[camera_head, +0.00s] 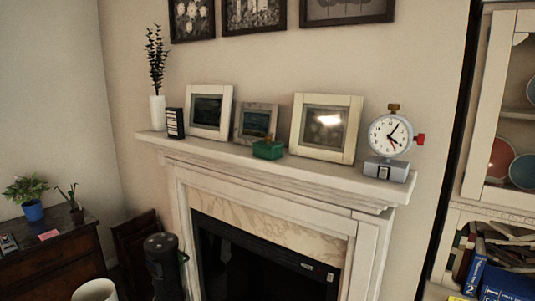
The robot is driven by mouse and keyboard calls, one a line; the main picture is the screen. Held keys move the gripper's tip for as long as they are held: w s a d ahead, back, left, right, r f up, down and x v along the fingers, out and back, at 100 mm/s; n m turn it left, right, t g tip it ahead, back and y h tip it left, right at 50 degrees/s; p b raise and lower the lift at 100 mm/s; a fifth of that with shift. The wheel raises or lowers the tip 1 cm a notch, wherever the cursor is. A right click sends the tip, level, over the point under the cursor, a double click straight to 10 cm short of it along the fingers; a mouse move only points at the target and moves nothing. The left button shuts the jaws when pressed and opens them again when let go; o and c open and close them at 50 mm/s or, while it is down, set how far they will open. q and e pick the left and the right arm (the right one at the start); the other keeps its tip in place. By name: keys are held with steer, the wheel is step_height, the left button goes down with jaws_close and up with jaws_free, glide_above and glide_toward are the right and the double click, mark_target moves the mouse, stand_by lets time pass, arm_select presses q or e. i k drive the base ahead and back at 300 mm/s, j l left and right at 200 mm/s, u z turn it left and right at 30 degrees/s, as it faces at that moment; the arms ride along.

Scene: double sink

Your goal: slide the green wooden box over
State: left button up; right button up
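The green wooden box (268,149) is small and sits on the white mantel shelf (230,154), close to its front edge. It stands in front of the small grey-framed picture (255,123), left of the large cream-framed picture (325,127). Nothing holds it. I make out no fingertips of my left or right gripper in the head view, and nothing of mine touches the box.
Left on the mantel are a white vase (158,112), a black-and-white block (175,123) and a white-framed picture (209,111). A clock (390,135) stands at the right end. A fireplace (265,260) opens below. A glass-door cabinet (490,110) stands right.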

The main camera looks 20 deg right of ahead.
mark_target(266, 154)
steer(key=i+z, duration=0.15)
steer(key=z, duration=0.25)
steer(key=i+j+z, duration=0.1)
steer(key=z, duration=0.3)
steer(key=i+j+z, duration=0.15)
steer(key=z, duration=0.25)
